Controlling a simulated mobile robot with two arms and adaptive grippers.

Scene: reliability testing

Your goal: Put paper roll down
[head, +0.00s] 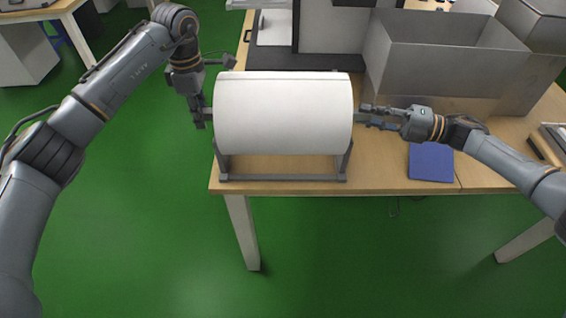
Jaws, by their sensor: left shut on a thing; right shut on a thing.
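A large white paper roll (284,113) lies horizontally at the near left part of the wooden table, over a grey stand (285,177). Whether the roll rests fully in the stand cannot be told, as the roll hides the stand's upper parts. My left gripper (204,112) is at the left end of the roll, shut on it there. My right gripper (364,117) is at the right end, shut on the short grey end piece of the roll.
A large open grey box (440,70) stands behind my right gripper. A blue flat item (430,162) lies at the table's (390,175) front edge, below my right arm. Grey and white equipment (325,30) stands behind the roll. The green floor (140,230) is clear in front.

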